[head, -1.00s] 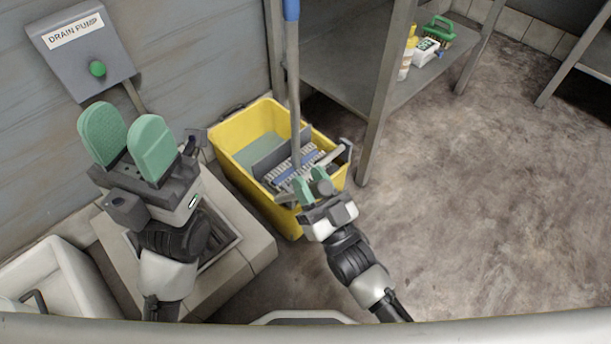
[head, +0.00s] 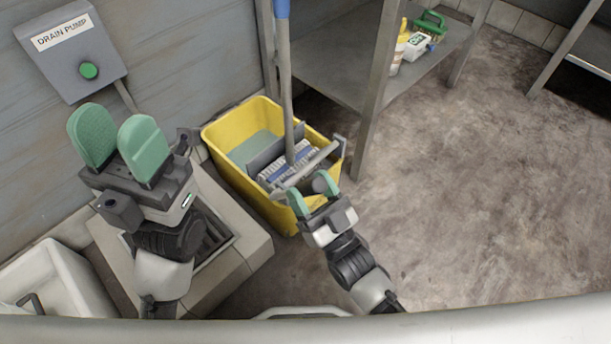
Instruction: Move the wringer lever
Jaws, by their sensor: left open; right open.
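The wringer lever (head: 312,163) is a grey bar lying slantwise across the near right part of the yellow mop bucket (head: 240,184), over the wringer. My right gripper (head: 310,187) is open at the bucket's near right rim. Its green fingers are spread and point toward the lever, just on the near side of it. They look clear of the bar, but exact contact is hard to tell. My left gripper (head: 118,133) is open and empty, raised at the left, away from the bucket.
A mop with a blue-topped handle (head: 285,75) stands in the bucket. A grey shelf's leg (head: 376,95) rises close behind the bucket's right side. A drain pump box (head: 72,50) hangs on the wall. A floor basin lies at left. The floor at right is clear.

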